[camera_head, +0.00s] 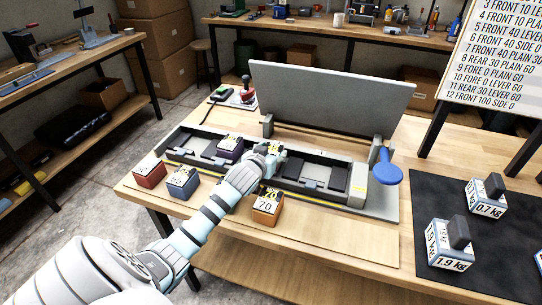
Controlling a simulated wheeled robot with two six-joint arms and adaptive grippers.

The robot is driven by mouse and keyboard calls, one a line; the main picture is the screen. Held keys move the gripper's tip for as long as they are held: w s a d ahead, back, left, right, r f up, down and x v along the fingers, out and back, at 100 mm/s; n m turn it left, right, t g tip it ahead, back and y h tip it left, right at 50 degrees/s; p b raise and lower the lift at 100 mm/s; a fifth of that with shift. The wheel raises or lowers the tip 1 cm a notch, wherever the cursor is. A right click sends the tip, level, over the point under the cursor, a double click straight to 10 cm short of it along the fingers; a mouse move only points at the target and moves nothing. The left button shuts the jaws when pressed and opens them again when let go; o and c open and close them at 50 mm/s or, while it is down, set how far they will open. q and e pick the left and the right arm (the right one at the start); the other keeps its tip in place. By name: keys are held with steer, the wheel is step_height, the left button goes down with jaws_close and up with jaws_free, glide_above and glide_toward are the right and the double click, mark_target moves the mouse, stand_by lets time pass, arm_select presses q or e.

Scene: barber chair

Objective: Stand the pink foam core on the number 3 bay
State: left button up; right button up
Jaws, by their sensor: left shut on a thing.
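No pink foam core can be made out. My left gripper (268,158) is over the middle of the long grey tray of bays (357,182). It is shut on a small block with a yellow label (273,147), mostly hidden by the gripper, so its body colour cannot be told. A purple block (230,149) sits in the tray left of the gripper. The right part of the tray shows dark bays (312,172). Bay numbers are not readable. My right gripper is not in view.
A red block (149,174), a blue-grey block (182,183) and an orange block (267,208) stand in front of the tray. A grey panel (330,103) rises behind it. A blue paddle (387,172) is at its right end. Weights stand on a dark mat (433,190).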

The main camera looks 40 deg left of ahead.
arm_select(q)
steer(key=o, duration=1.2)
steer(key=shift+f, duration=0.1)
steer(key=shift+s+r, duration=0.15)
steer(key=shift+r, duration=0.1)
steer(key=p+v, duration=0.3)
steer(key=v, duration=0.8)
steer(key=shift+s+d, duration=0.15)
steer(key=shift+s, duration=0.15)
